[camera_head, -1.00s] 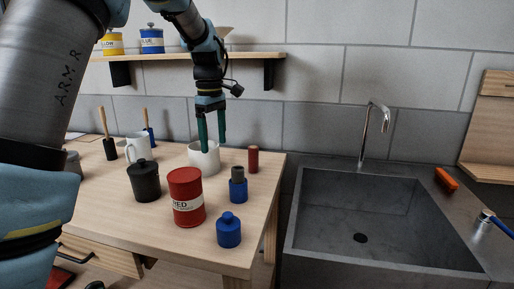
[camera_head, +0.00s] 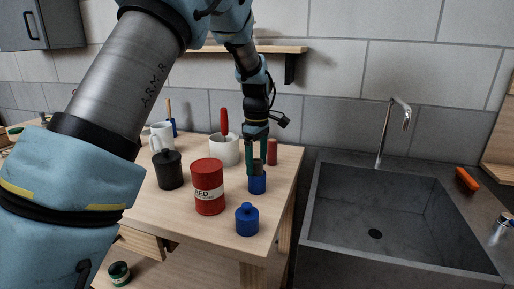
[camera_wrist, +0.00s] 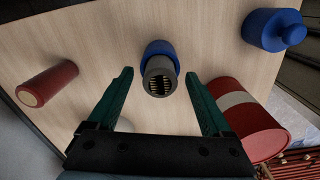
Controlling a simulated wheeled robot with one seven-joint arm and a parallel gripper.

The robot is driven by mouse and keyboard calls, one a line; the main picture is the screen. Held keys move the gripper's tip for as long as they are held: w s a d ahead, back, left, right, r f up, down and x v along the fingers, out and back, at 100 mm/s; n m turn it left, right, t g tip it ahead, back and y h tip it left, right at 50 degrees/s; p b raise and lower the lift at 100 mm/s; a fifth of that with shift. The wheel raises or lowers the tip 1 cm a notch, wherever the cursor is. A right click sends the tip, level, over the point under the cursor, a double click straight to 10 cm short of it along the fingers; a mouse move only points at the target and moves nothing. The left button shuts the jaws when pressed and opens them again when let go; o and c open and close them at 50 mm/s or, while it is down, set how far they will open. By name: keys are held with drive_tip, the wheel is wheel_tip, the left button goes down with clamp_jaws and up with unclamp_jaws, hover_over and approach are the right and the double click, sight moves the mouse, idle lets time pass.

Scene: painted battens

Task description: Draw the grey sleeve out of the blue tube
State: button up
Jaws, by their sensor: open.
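The blue tube (camera_head: 257,185) stands upright near the right side of the wooden table. The grey sleeve (camera_head: 258,167) sticks up out of its top. In the wrist view the sleeve (camera_wrist: 159,75) shows its open, dark, ribbed end, with the blue tube (camera_wrist: 158,48) around its lower part. My gripper (camera_head: 257,169) is open and points down over the sleeve. In the wrist view my gripper (camera_wrist: 159,76) has one green finger on each side of the sleeve, with a visible gap on both sides.
A red can (camera_head: 209,188), a blue lidded bottle (camera_head: 247,219) and a dark red cylinder (camera_head: 272,152) stand close around the tube. A black jar (camera_head: 168,170) and a white pot (camera_head: 222,150) stand further left. The sink (camera_head: 400,215) lies to the right.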

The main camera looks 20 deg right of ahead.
drive_tip(key=shift+f, duration=0.3)
drive_tip(key=shift+c, duration=0.3)
clamp_jaws()
drive_tip(key=c, duration=0.6)
unclamp_jaws()
clamp_jaws()
drive_tip(key=shift+r, duration=0.15)
drive_tip(key=shift+r+p, duration=3.15)
drive_tip(key=shift+r, duration=0.65)
